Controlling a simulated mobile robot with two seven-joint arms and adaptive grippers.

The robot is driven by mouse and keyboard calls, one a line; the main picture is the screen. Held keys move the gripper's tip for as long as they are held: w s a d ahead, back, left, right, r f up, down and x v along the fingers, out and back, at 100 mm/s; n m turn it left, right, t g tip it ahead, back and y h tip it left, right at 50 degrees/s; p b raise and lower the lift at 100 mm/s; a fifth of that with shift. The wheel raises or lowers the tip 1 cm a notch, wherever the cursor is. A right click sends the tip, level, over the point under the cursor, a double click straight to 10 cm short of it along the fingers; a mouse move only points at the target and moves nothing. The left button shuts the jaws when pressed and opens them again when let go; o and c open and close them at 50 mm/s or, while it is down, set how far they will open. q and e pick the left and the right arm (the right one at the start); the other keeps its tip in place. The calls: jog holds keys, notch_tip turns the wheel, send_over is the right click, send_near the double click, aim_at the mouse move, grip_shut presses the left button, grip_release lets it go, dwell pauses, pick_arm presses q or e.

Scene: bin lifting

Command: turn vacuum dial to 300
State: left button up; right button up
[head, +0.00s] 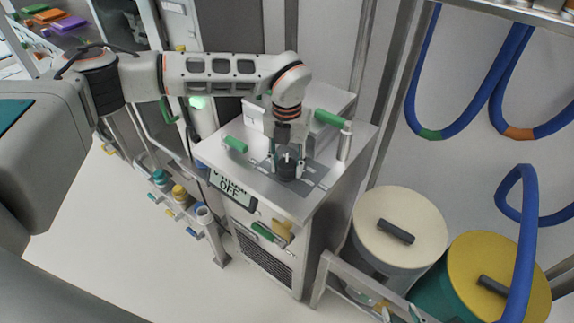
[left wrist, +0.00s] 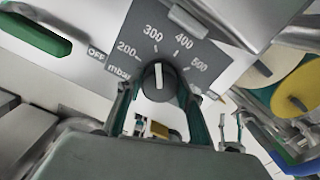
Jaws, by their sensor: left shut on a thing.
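The black vacuum dial (left wrist: 159,83) sits on a grey scale plate (left wrist: 166,22) marked OFF, 200, 300, 400, 500 and mbar. Its white pointer line points roughly up toward the 300 mark in the left wrist view. In the head view the dial (head: 287,172) is on top of the grey machine, partly covered by my gripper. My left gripper (head: 286,163) comes down from above, with its fingers on either side of the dial, shut on it. A display (head: 232,188) on the machine's front edge reads OFF, its upper line partly unclear. My right gripper is not in view.
Green-handled parts (head: 328,118) stand on the machine top close to my gripper. Cream (head: 399,222) and yellow (head: 497,280) lidded drums stand at the right. Blue hoses (head: 480,110) hang on the right wall. A low rack (head: 180,205) stands at the left.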

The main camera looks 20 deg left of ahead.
aim_at(287, 163)
pick_arm(q)
jog(key=shift+w+r+n, duration=0.1)
jog(key=shift+n, duration=0.3)
jog(key=o, duration=1.1)
notch_tip(287, 163, up, 12)
dwell(0.5)
